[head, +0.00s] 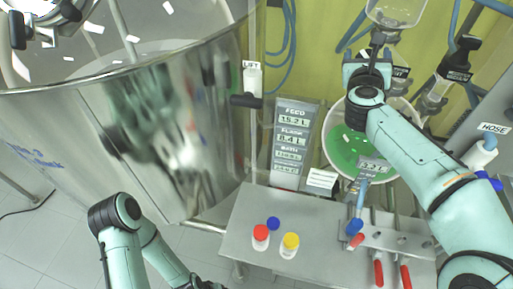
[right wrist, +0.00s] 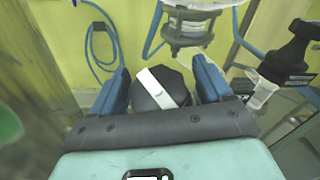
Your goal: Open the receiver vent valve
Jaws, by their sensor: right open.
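My right gripper (head: 376,42) is at the upper right of the head view, just below a clear glass vessel (head: 398,10). In the right wrist view, its two blue fingers (right wrist: 165,88) are open. A black knob (right wrist: 157,92) with a white bar across its top sits between them, with a gap visible on the finger sides. I cannot read any label on this knob, so I cannot tell whether it is the receiver vent valve. Part of my left arm shows at the lower left of the head view; its gripper is not seen.
Another black valve handle (head: 456,58) stands to the right, also in the wrist view (right wrist: 293,55). A round vessel with green contents (head: 345,150) is below my right forearm. A metal shelf (head: 240,225) holds capped bottles and tools. A large steel tank (head: 180,110) fills the left.

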